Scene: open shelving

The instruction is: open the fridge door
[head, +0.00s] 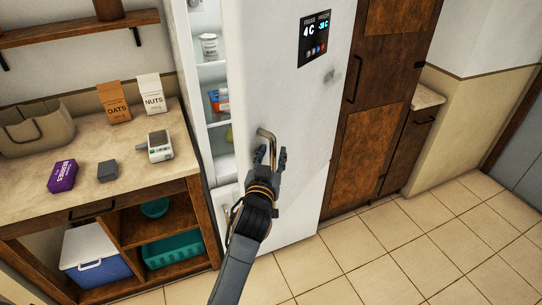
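The white fridge door (285,80) stands ajar. Along its left edge an opening shows the lit fridge shelves (212,72). A bronze bar handle (265,134) sits on the lower left part of the door. My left gripper (272,158) is at the lower part of this handle, with its fingers on either side of the bar. I cannot tell whether they press on it. My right gripper is not in view.
A counter (120,185) stands left of the fridge, with cartons, a purple box (62,176) and a small device (160,146). A blue cooler (94,265) is below. Tall wooden cabinets (370,120) stand on the right. The tiled floor (430,240) at front right is clear.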

